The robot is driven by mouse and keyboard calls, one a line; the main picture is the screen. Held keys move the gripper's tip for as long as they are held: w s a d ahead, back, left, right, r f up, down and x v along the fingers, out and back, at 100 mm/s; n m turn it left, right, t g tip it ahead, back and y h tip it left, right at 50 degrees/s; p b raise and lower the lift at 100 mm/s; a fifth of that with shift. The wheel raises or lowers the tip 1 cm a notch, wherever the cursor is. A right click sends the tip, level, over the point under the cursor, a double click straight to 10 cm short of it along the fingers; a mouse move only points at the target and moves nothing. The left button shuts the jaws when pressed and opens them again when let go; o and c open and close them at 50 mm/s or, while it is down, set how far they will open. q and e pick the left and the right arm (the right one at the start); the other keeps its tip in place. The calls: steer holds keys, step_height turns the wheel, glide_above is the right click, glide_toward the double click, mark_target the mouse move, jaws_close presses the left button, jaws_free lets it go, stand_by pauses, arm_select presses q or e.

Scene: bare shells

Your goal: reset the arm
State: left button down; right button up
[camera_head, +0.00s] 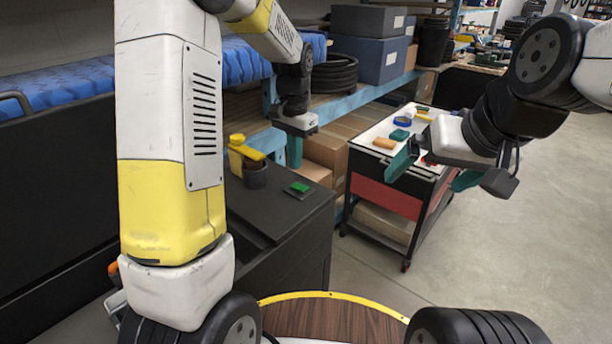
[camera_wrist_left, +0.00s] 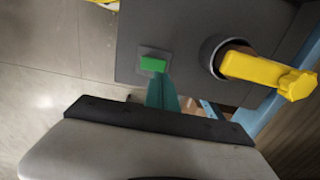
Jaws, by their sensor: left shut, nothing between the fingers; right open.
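My left arm (camera_head: 170,130) comes in from the left and bends over the black cabinet. My left gripper (camera_head: 294,152) has teal fingers and hangs pointing down above the far side of that cabinet. It is shut and empty; its fingers also show in the left wrist view (camera_wrist_left: 162,92), where they overlap the area just below a green block (camera_wrist_left: 153,64). My right gripper (camera_head: 434,172) is at the right, in front of the tool cart. Its two teal fingers are spread apart with nothing between them.
On the black cabinet (camera_head: 285,235) stand a dark cup (camera_head: 255,175) with a yellow object (camera_head: 245,149) in it and a green block (camera_head: 299,187) on a dark square. The tool cart (camera_head: 383,195) holds several small items. Blue shelving with boxes stands behind; open floor lies at right.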

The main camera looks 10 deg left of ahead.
arm_select(q)
steer(key=shift+r, duration=0.75)
steer(key=s+a+r+n+t+h, duration=0.1)
steer(key=s+r+n+t, duration=0.2)
steer(key=s, duration=0.8)
steer(key=s+a+r+n+t+h, duration=0.1)
steer(key=s+a+r+n+t, duration=0.1)
steer(key=s+r, duration=0.5)
steer(key=s+n+t, duration=0.1)
steer(key=s, duration=0.4)
steer(key=shift+r, duration=0.3)
